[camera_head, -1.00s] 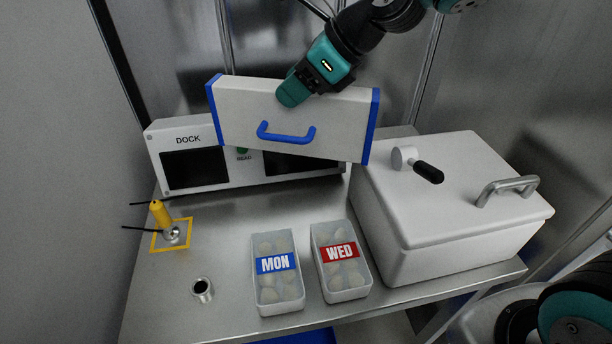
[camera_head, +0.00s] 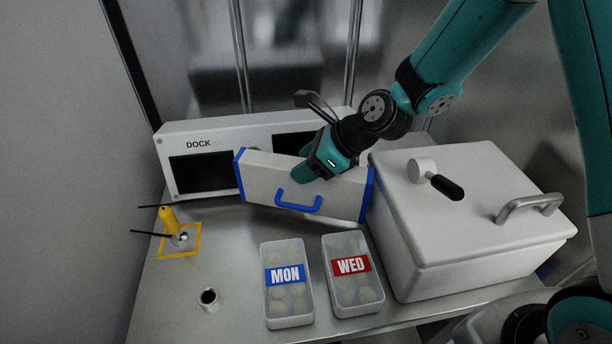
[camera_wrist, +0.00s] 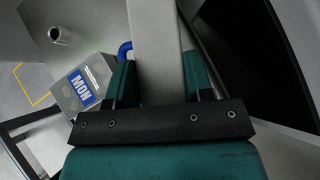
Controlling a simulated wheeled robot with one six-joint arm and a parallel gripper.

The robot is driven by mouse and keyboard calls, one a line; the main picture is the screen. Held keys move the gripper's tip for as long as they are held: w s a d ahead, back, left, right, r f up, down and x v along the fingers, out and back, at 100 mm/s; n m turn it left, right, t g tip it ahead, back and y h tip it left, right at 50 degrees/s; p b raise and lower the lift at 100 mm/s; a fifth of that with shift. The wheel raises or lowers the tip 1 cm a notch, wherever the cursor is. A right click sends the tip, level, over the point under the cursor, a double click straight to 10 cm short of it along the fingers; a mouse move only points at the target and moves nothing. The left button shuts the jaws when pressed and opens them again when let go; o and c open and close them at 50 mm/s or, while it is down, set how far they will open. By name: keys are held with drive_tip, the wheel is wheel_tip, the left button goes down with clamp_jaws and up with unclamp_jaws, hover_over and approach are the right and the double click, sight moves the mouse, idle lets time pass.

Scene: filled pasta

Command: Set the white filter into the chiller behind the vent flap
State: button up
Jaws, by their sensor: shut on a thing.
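My gripper (camera_head: 303,176) is shut on the top edge of a white panel (camera_head: 262,182) with blue ends and a blue handle on its front face. This panel is the thing here that best fits the white filter, but no label shows. It is held tilted, low in front of the dock; I cannot tell whether it touches the counter. In the wrist view the panel (camera_wrist: 158,40) stands between both fingers (camera_wrist: 157,75). A white lidded chest (camera_head: 440,235), perhaps the chiller, stands at right with a black-handled lever and a grey handle on its lid. I cannot make out a vent flap.
A white unit marked DOCK (camera_head: 215,135) with dark openings stands behind the panel. Clear tubs marked MON (camera_head: 285,308) and WED (camera_head: 352,298) sit in front. A yellow-topped tool (camera_head: 168,219) and a small metal cup (camera_head: 209,300) are at left. Bare counter lies between them.

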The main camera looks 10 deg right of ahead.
sight(300, 193)
drive_tip(key=shift+f, duration=1.95)
drive_tip(key=o, duration=1.4)
drive_tip(key=shift+c, duration=0.2)
